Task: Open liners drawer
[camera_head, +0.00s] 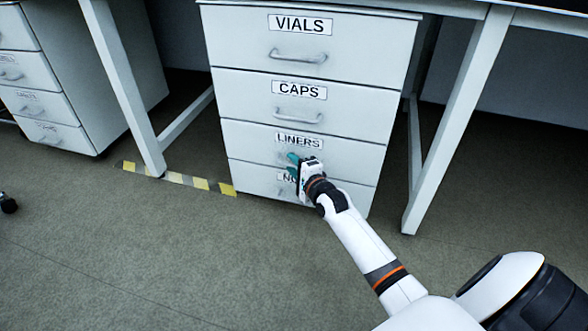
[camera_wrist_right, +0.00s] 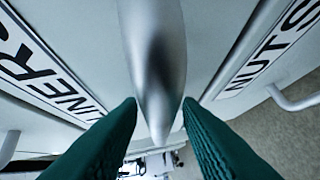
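The liners drawer (camera_head: 345,152) is the third one down in a white cabinet, under the CAPS drawer, and its front is flush with the others. Its label (camera_head: 298,141) reads LINERS. My right gripper (camera_head: 291,164) is at this drawer's front, just below the label, and covers most of its handle there. In the right wrist view, two green fingers (camera_wrist_right: 160,105) stand apart, one on each side of the grey metal handle (camera_wrist_right: 158,60). The handle lies between the fingertips, with no clear grip on it visible. My left gripper is not in view.
The VIALS drawer (camera_head: 350,45) and CAPS drawer (camera_head: 355,105) are above, and the NUTS drawer (camera_head: 340,191) is below; all look shut. White table legs (camera_head: 450,130) flank the cabinet. Striped tape (camera_head: 190,181) marks the floor at left. The floor in front is clear.

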